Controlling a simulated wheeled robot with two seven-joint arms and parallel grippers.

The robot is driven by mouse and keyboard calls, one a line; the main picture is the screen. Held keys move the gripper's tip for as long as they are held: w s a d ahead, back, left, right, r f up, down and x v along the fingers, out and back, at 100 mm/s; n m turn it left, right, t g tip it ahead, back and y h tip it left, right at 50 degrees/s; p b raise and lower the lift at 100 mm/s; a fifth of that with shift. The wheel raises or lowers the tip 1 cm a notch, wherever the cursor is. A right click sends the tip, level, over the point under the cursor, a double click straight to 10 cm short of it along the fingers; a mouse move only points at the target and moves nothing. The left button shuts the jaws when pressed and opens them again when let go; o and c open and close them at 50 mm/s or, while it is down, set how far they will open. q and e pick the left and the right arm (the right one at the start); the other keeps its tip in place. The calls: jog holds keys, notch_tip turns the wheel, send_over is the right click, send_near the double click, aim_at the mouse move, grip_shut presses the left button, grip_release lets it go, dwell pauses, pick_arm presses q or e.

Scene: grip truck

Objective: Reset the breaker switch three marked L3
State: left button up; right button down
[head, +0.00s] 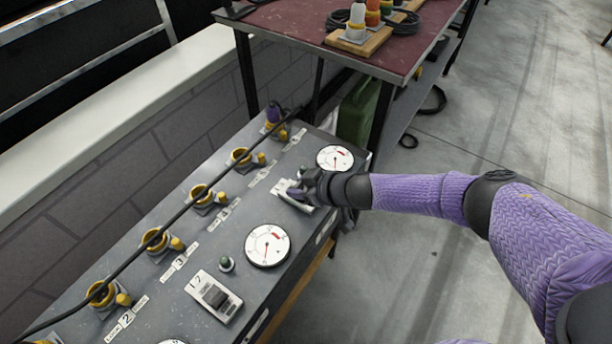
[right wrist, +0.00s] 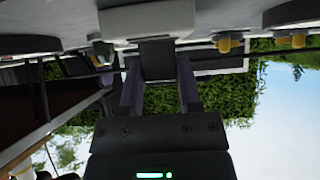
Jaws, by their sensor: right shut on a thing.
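The grey breaker panel (head: 215,240) runs diagonally through the head view. My right gripper (head: 298,191) is at the white breaker plate (head: 283,190) at its far end, beside a dial gauge. In the right wrist view the purple fingers of my right gripper (right wrist: 157,85) are shut on a dark switch lever (right wrist: 156,60) that sticks out from the pale plate (right wrist: 150,24). The plate's label is hidden by the gripper. My left gripper is not in view.
Dial gauges (head: 267,245) and (head: 335,158) flank the gripped breaker. A red-topped table (head: 290,22) stands behind.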

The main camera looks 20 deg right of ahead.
jog(key=shift+w+r+g+h+p, duration=0.3)
jog(key=shift+w+r, duration=0.05)
jog(key=shift+r, duration=0.1)
jog(key=shift+w+a+f+g+h, duration=0.15)
jog(key=shift+a+f+g+h, duration=0.1)
jog(key=shift+g+h, duration=0.25)
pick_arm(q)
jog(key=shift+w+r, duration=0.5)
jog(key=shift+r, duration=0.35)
pick_arm(e)
jog(key=shift+w+a+f+g+h, duration=0.1)
jog(key=shift+w+f+g+h, duration=0.1)
jog(key=shift+g+h, duration=0.45)
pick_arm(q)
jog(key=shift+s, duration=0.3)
pick_arm(e)
jog(key=shift+s+f+g, duration=0.1)
jog(key=shift+g, duration=0.15)
